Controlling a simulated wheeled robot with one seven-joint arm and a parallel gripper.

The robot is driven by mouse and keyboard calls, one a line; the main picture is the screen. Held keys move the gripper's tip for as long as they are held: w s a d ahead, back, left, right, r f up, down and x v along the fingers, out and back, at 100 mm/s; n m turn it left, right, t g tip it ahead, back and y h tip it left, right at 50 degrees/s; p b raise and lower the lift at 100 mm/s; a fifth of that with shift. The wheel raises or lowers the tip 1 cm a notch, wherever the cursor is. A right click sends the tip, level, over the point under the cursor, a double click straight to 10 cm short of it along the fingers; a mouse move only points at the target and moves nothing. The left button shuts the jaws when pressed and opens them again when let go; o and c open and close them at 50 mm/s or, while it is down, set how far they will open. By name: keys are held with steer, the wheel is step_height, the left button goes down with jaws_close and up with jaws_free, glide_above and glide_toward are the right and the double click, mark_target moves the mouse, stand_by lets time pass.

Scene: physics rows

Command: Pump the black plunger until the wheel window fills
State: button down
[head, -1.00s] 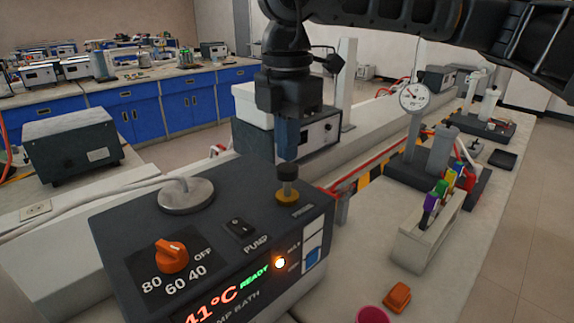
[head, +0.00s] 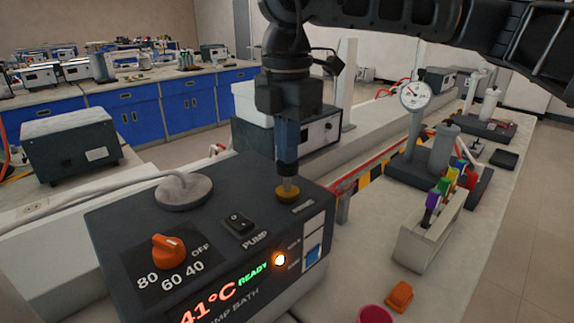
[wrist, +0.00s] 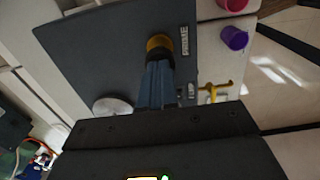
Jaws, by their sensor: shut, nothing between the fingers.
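The black plunger (head: 287,169) stands on a brass collar (head: 288,195) at the right of the dark bath unit's top. My gripper (head: 287,163) points straight down at it, fingers shut and empty, the tips at its black cap. In the wrist view the black cap (wrist: 155,58) shows at the fingertips, with the brass collar (wrist: 158,42) beyond and a "PRIME" label beside it. A small window (head: 313,252) on the unit's front right is white above and blue in its lower part. I cannot make out a wheel in it.
The bath unit (head: 130,235) also carries an orange knob (head: 168,251), a pump switch (head: 239,222) and a grey round lid (head: 184,192). A vial rack (head: 428,235), an orange block (head: 400,296) and a pink cup (head: 374,314) stand to the right.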

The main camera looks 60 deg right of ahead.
steer(key=shift+f+b, duration=1.15)
steer(key=shift+b, duration=0.05)
steer(key=shift+r, duration=0.15)
steer(key=shift+r+p, duration=0.3)
steer(key=shift+r, duration=1.4)
steer(key=shift+f, duration=0.25)
